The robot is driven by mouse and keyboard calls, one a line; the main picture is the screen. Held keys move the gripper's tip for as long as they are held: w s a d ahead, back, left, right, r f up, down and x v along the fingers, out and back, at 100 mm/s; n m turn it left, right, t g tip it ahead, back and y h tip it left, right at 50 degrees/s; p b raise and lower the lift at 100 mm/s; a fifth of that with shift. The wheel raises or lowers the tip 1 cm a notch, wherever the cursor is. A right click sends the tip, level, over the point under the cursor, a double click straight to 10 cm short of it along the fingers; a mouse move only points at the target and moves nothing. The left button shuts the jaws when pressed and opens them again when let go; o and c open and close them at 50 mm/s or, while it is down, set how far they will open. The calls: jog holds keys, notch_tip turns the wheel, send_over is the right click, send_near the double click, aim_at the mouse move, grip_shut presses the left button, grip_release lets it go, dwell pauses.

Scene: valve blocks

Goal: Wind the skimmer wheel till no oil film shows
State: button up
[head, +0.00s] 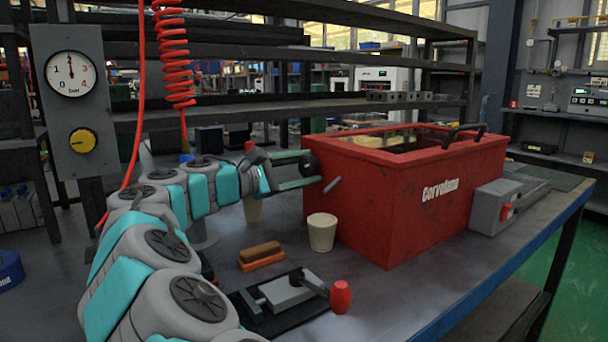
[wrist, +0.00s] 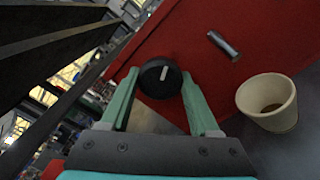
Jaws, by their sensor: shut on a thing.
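The red tank (head: 385,205), lettered "Corvolana", stands on the bench, and its side also fills much of the wrist view (wrist: 225,20). A round black wheel (wrist: 160,78) with a pale mark is on its side face; in the head view the wheel (head: 309,163) is partly covered by my fingers. My gripper (wrist: 160,74) is shut on this wheel, one green finger on each side. A short metal spout (wrist: 223,45) sticks out beside it. A cream cup (head: 321,232) stands below the spout, with something brown in it in the wrist view (wrist: 268,105). I cannot make out any oil film inside the tank.
A brown-and-orange block (head: 261,255) and a black plate with a red-handled lever clamp (head: 290,292) lie in front of the tank. A grey switch box (head: 494,207) stands at its right. A gauge panel (head: 72,100) and red coiled hose (head: 174,60) are at left.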

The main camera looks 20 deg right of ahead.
jog(key=m+b, duration=0.1)
jog(key=m, duration=0.1)
jog(key=shift+f+m, duration=0.1)
jog(key=shift+m, duration=0.3)
jog(key=shift+m+b, duration=1.1)
jog(key=shift+m, duration=0.4)
jog(key=o, duration=1.3)
jog(key=shift+o, duration=0.2)
jog(key=shift+a, duration=0.1)
jog(key=s+a+p, duration=0.1)
jog(key=a, duration=0.6)
jog(key=shift+s+a, duration=0.25)
